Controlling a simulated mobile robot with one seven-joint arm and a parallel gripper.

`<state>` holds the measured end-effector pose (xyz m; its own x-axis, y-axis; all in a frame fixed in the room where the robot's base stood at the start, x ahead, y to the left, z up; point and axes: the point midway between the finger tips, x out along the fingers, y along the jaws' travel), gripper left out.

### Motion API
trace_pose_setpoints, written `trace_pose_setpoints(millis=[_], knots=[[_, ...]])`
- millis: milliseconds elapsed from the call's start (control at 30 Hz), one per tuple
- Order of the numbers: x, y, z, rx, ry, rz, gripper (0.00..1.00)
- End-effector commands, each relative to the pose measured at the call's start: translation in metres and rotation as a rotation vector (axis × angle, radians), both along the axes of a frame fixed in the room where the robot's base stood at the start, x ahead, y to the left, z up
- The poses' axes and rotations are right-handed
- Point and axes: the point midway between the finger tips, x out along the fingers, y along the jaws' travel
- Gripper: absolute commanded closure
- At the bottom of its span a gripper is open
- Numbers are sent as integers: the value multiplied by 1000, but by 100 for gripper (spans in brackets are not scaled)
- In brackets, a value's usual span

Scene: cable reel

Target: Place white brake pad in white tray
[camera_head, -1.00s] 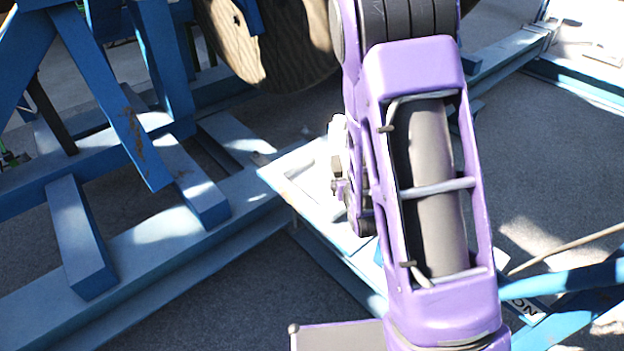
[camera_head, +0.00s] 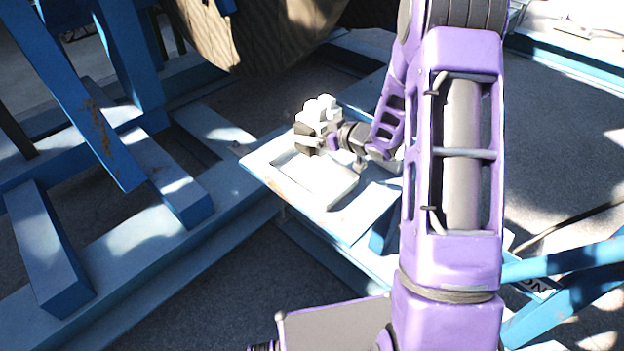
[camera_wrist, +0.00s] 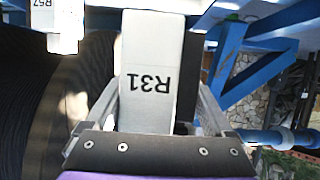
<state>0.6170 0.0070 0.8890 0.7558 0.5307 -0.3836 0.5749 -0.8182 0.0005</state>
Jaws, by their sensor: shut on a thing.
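A white brake pad marked R31 (camera_wrist: 150,65) is between the fingers of my gripper (camera_wrist: 157,95) in the wrist view, with one finger on each side. My gripper is shut on it. In the head view my gripper (camera_head: 318,138) is small, over the far part of the white tray (camera_head: 325,190). White blocks (camera_head: 322,108) show at the gripper; I cannot tell there which is the held pad. The tray's near part looks empty; its far part is partly hidden by the gripper and arm. I cannot tell whether the pad touches the tray.
A second white block marked R57 (camera_wrist: 42,18) shows at the wrist view's top left. The tray lies on a light blue platform (camera_head: 368,222). A wooden cable reel (camera_head: 250,40) stands just behind. Blue beams (camera_head: 105,130) stand at the left, and blue bars (camera_head: 565,285) at the right.

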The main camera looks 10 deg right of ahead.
Motion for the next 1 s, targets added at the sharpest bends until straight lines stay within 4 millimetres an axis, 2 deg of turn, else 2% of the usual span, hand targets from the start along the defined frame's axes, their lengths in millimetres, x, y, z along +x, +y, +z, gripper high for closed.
trace_pose_setpoints(millis=[67,300,400,600,800,1000], knots=[[2,-1,-4,2,-5,11,100],[1,-1,-44,4,-1,19,100],[2,-1,-55,3,-5,17,100],[2,-1,-68,2,-5,17,100],[2,-1,-94,2,-3,16,100],[2,-2,-98,0,-7,17,100]])
